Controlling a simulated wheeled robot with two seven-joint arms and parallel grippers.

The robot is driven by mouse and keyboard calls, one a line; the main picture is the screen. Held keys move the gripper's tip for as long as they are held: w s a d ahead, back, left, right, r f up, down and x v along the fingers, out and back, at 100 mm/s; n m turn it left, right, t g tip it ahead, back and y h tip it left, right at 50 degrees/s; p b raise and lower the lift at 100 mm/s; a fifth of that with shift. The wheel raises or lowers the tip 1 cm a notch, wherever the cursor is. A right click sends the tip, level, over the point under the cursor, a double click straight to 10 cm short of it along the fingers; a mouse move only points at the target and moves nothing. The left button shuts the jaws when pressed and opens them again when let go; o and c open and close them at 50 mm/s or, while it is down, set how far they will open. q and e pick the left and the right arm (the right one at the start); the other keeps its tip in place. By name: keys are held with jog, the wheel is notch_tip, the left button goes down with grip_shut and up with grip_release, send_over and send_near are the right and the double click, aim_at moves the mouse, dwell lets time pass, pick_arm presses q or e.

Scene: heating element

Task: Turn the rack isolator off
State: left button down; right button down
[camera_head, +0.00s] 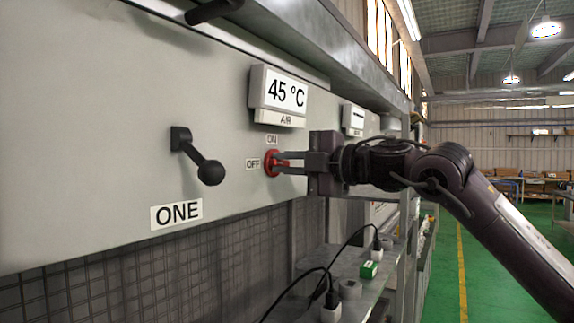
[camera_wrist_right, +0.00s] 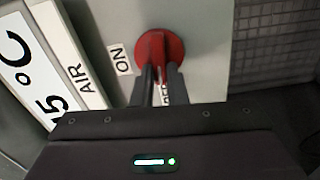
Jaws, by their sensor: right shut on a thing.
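The rack isolator is a round red knob (camera_head: 269,162) with a raised handle, set in the grey panel. An ON label (camera_head: 272,139) is above it and an OFF label (camera_head: 252,163) is to its left. My right gripper (camera_head: 284,163) reaches it from the right, with its fingers shut on the handle. In the right wrist view the red knob (camera_wrist_right: 173,45) is at the top middle, and the fingers of my right gripper (camera_wrist_right: 161,75) clasp its handle. The handle runs upright there, in line with the OFF label, which the fingers partly hide. My left gripper is out of view.
A 45 °C AIR display (camera_head: 279,95) is just above the knob. A black lever (camera_head: 203,165) sticks out to the left, above a ONE label (camera_head: 177,213). A shelf (camera_head: 350,309) with cables and plugs is below. Open green floor lies at right.

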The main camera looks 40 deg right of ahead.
jog(key=shift+f+n, duration=0.15)
jog(key=shift+n, duration=0.55)
jog(key=c, duration=1.4)
grip_release()
jog(key=shift+c, duration=0.2)
jog(key=shift+s+b, duration=0.25)
jog(key=shift+b, duration=0.15)
jog(key=b+v, duration=0.4)
jog(key=v, duration=0.3)
jog(key=shift+s+b, duration=0.2)
jog(key=shift+b, duration=0.15)
jog(key=shift+d, duration=0.1)
